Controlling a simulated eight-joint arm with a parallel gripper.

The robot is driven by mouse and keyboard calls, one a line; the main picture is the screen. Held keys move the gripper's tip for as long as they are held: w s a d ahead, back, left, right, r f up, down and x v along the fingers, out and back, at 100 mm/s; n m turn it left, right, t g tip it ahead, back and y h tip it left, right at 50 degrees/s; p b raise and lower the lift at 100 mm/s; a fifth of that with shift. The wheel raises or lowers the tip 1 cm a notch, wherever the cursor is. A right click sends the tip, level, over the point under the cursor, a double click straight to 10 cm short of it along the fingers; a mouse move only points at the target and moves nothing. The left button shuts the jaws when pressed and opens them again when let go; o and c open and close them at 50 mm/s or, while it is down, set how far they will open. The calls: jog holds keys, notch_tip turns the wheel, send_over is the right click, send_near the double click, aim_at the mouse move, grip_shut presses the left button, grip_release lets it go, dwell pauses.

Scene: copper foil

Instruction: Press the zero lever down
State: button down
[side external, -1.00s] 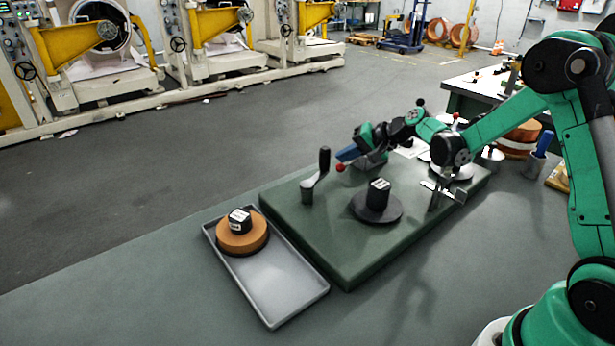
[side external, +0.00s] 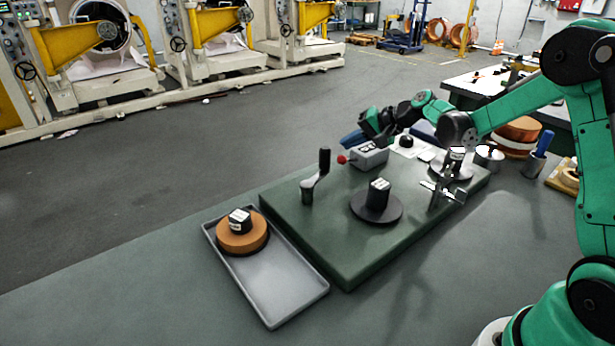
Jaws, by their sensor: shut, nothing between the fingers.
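The lever with a red ball knob (side external: 342,159) sticks out from the left side of a small grey box (side external: 369,156) on the green base plate (side external: 330,247). I take this for the zero lever. My gripper (side external: 346,143), with blue fingers, is shut and empty. It is behind and above the red knob, and a gap shows between them in the picture. The gripper's dark body is above the grey box.
A black-handled crank (side external: 319,175) stands left of the lever. A black block (side external: 378,193) sits on a dark disc in front. A grey tray (side external: 285,293) holds a copper roll (side external: 242,240) with a block on it. A metal stand (side external: 441,190) is at right.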

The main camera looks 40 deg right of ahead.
dwell(0.3)
jog(key=r, duration=0.1)
jog(key=d+r, duration=0.1)
jog(key=r, duration=0.1)
jog(key=d+r, duration=0.1)
jog(key=shift+r, duration=0.4)
jog(key=shift+a, duration=0.1)
dwell(0.4)
jog(key=s+a+n+g+h, duration=0.1)
jog(key=s+a+n, duration=0.3)
jog(key=s, duration=0.5)
jog(key=s+a+n+g+h, duration=0.1)
jog(key=s+a+n+h, duration=0.2)
jog(key=s+a, duration=0.6)
jog(key=shift+s+a+f+n, duration=0.15)
jog(key=shift+s+f+n, duration=0.15)
jog(key=shift+n, duration=1)
